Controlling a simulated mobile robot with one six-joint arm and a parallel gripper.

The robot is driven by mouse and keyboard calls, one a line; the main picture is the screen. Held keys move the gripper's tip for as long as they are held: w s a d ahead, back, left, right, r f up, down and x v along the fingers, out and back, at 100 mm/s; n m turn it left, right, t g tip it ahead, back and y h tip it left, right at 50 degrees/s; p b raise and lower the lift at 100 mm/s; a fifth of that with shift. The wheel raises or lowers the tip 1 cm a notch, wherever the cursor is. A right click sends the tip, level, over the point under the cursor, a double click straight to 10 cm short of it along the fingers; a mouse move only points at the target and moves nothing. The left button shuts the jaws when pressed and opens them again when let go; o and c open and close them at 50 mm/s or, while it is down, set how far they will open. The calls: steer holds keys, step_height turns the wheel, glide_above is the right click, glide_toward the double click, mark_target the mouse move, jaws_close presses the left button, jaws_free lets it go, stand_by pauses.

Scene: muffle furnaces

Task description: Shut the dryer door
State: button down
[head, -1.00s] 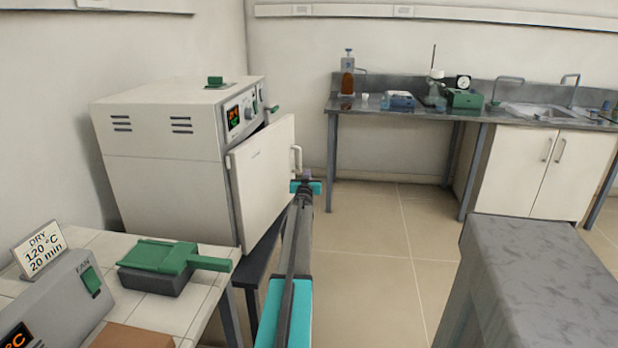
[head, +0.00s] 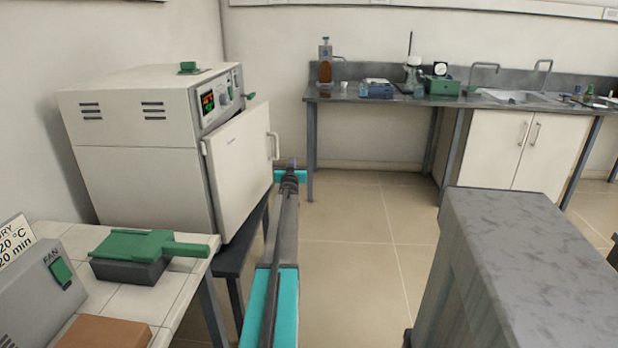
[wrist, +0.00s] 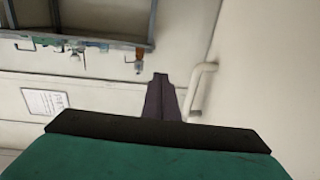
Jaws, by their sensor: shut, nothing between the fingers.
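The dryer (head: 135,165) is a white box oven at the left, with a lit display and green controls on its front. Its door (head: 240,165) stands ajar, angled out from the front, with a pale bar handle (head: 274,147) near its right edge. My gripper (head: 291,164) is just right of and a little below the handle in the head view. In the wrist view my dark fingers (wrist: 160,95) are together and empty. The handle (wrist: 200,88) is just right of them, against the door (wrist: 265,85). I cannot tell whether they touch it.
A tiled bench (head: 165,295) at the front left carries a green-handled block (head: 145,250) and a grey fan unit (head: 40,285). A grey-topped block (head: 530,250) stands at the right. The lab bench with a sink (head: 470,100) is at the back. Tiled floor between is clear.

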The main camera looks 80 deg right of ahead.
steer(key=s+a+p, duration=0.2)
steer(key=s+a, duration=0.5)
steer(key=s, duration=0.2)
steer(key=shift+a, duration=0.15)
stand_by(1.0)
steer(key=shift+w+f, duration=0.1)
steer(key=shift+w, duration=0.05)
